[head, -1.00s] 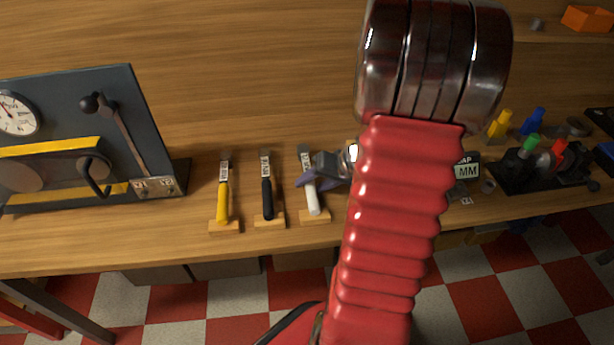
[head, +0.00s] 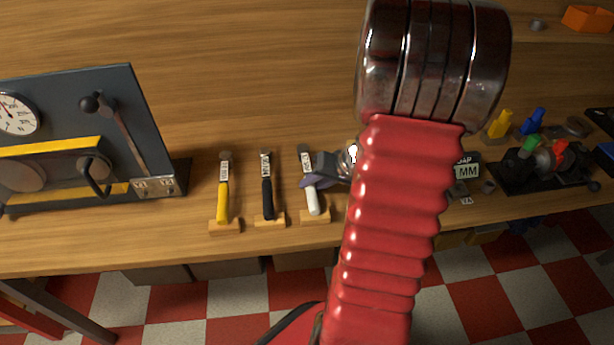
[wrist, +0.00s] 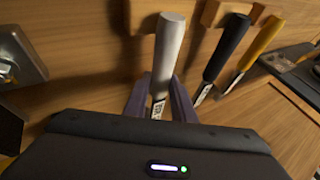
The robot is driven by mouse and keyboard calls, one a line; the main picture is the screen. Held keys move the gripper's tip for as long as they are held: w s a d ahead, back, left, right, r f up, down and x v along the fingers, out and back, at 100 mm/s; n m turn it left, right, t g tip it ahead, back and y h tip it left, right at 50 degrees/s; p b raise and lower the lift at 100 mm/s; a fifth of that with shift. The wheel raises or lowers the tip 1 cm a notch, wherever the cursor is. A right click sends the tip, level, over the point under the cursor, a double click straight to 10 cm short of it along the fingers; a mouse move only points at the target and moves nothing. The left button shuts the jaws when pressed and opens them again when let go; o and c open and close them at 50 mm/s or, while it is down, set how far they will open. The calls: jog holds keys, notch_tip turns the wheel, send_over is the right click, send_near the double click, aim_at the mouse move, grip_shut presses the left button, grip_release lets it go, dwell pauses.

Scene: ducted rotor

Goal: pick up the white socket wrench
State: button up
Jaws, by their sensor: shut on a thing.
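The white socket wrench (head: 312,200) lies with its white handle on a small wooden block and its labelled shaft toward the back of the bench. My gripper (head: 318,181) is at the wrench from the right, its purple fingers closed around the shaft just above the handle. In the wrist view the white handle (wrist: 169,48) rises between the two fingers of my gripper (wrist: 160,100), which press on the wrench from both sides. The wrench head is hidden behind the gripper body there. The handle still appears at its wooden block (wrist: 142,15).
A black-handled wrench (head: 267,192) and a yellow-handled wrench (head: 223,200) lie to the left on their own blocks. A dark panel with a gauge and lever (head: 135,120) stands farther left. A rack with coloured pieces (head: 540,165) is at the right. Bench behind is clear.

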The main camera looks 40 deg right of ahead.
grip_shut()
jog(key=shift+r, duration=0.2)
notch_tip(320, 180, up, 10)
jog(key=shift+f, duration=0.15)
dwell(0.4)
dwell(0.9)
